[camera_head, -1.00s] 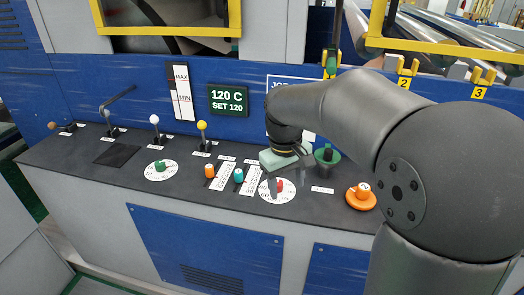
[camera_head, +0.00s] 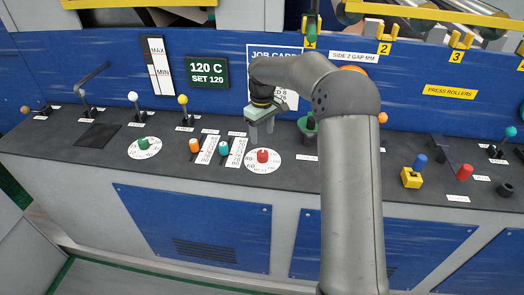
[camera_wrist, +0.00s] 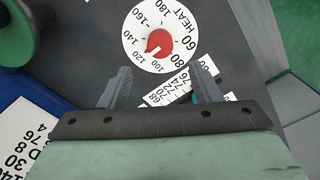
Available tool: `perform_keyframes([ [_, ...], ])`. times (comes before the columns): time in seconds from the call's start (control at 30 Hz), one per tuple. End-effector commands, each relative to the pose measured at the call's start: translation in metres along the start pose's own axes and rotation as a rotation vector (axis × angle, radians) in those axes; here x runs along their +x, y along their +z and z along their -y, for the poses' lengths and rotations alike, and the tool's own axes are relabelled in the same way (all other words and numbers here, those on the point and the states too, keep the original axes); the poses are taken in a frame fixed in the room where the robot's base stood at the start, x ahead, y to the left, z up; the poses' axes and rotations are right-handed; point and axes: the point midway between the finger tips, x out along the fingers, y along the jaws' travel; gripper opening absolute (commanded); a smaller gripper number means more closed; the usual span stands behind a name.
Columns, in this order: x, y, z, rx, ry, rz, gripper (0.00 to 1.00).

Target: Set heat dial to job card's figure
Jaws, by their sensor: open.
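The heat dial has a red knob (camera_head: 262,155) on a round white scale (camera_head: 262,167) on the console. In the wrist view the knob (camera_wrist: 159,44) has a white mark pointing between 100 and 120, nearer 120. My gripper (camera_head: 262,135) is open and empty, above and behind the knob; in the wrist view its fingers (camera_wrist: 160,88) are apart, short of the knob. The display (camera_head: 207,72) reads 120 C, SET 120. The job card (camera_head: 285,60) is partly hidden by my arm. The wrist view shows part of the card (camera_wrist: 22,140), with 140, 30, 8 and 76; its labels are cut off.
A green dial (camera_head: 143,144) and orange (camera_head: 194,146) and teal (camera_head: 223,149) sliders lie left of the heat dial. A green knob (camera_head: 308,125) stands close to the right of my gripper. Several levers rise along the back left.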

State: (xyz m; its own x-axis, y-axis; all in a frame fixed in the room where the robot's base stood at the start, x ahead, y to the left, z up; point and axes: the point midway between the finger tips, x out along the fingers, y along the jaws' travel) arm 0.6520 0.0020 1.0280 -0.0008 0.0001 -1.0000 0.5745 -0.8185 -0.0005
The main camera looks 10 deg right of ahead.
Motion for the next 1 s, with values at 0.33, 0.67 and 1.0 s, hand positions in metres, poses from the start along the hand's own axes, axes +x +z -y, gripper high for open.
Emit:
perform_keyframes([
  [0.33, 0.068, 0.0, 0.001, 0.0, -0.002, 0.002, 0.57],
  [0.67, 0.09, 0.0, 0.0, 0.0, 0.001, 0.0, 0.57],
  [1.0, 0.09, 0.0, 0.0, 0.0, 0.001, -0.001, 0.18],
])
